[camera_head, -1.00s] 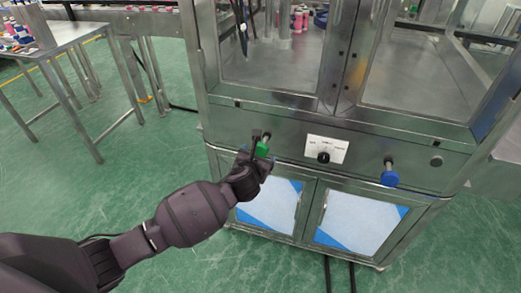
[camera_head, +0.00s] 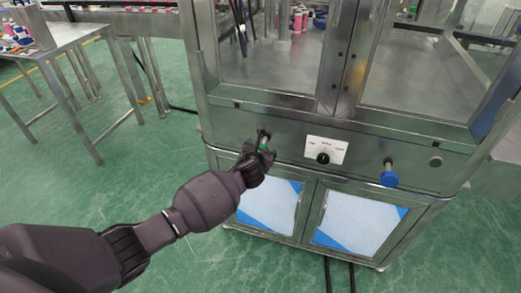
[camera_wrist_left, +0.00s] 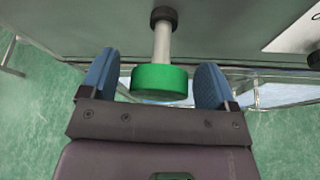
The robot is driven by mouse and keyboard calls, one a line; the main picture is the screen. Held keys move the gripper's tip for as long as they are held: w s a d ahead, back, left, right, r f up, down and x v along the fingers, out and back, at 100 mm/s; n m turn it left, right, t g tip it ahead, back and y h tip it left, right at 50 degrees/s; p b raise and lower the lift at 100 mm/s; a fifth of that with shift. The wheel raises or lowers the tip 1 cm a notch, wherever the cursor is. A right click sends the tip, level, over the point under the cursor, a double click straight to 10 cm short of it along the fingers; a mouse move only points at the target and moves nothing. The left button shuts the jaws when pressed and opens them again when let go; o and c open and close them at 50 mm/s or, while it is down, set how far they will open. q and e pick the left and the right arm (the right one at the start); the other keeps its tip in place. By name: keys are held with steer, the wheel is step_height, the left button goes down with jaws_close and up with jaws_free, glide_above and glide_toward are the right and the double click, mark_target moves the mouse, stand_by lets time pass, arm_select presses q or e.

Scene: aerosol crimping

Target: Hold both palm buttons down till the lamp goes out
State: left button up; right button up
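The green palm button (camera_head: 264,147) sits on a stem on the machine's front panel. In the left wrist view the green button (camera_wrist_left: 159,82) is between the two blue fingers of my left gripper (camera_wrist_left: 155,84). The fingers stand apart with gaps on both sides of the button, so the gripper is open. In the head view my left gripper (camera_head: 262,153) partly covers the green button. The blue palm button (camera_head: 389,178) hangs on its stem at the right of the panel, with no gripper near it. I cannot make out a lamp. My right gripper is not in view.
A black rotary knob (camera_head: 323,158) on a white plate sits between the buttons. White and blue cabinet doors (camera_head: 360,222) are below the panel. A metal table (camera_head: 62,47) stands at the left. Green floor (camera_head: 90,190) lies open between table and machine.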

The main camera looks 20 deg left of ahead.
arm_select(q)
steer(key=c, duration=0.9)
